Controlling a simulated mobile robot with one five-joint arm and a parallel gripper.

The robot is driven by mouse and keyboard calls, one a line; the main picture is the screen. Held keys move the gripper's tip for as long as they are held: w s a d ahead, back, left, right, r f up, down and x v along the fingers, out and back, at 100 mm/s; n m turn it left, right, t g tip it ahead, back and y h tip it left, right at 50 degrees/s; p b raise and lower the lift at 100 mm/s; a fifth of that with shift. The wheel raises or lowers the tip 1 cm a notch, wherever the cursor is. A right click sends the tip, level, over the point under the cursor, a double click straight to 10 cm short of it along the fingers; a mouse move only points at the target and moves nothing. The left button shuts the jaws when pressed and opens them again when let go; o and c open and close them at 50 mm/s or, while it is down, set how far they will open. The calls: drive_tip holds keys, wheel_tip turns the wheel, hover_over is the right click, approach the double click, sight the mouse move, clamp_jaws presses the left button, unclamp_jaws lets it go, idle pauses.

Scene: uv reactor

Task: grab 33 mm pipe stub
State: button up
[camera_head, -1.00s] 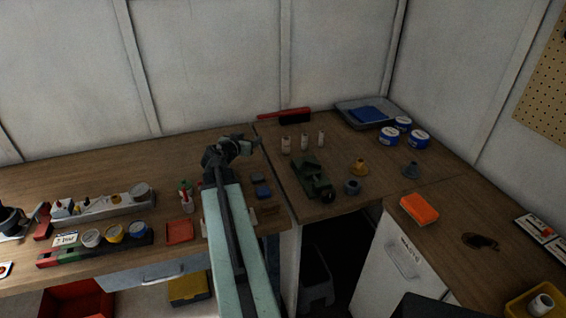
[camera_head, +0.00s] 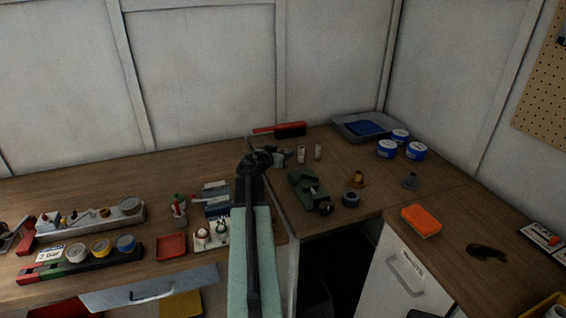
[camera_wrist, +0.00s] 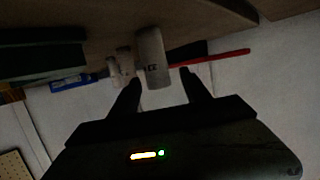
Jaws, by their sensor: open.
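Three pale pipe stubs stand upright on the back right worktop. In the wrist view the nearest stub (camera_wrist: 152,60) is the largest, with a dark mark too blurred to read as a size. It lies between the fingertips of my open gripper (camera_wrist: 160,78), which are not closed on it. The other stubs (camera_wrist: 118,68) show smaller beyond it.
A green vise (camera_head: 308,188) stands in front of the stubs. A red-handled brush (camera_head: 281,129) lies behind them, also in the wrist view (camera_wrist: 225,57). A grey tray (camera_head: 345,123) and white tubs (camera_head: 387,149) are at the back right.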

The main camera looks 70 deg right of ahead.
sight(282, 151)
drive_tip(key=shift+d+f, duration=0.15)
drive_tip(key=shift+d, duration=0.2)
drive_tip(key=shift+a, duration=0.1)
drive_tip(key=shift+c, duration=0.5)
clamp_jaws()
wheel_tip(282, 151, up, 10)
drive_tip(key=p, duration=1)
drive_tip(key=shift+r, duration=0.25)
drive_tip(key=shift+f, duration=0.15)
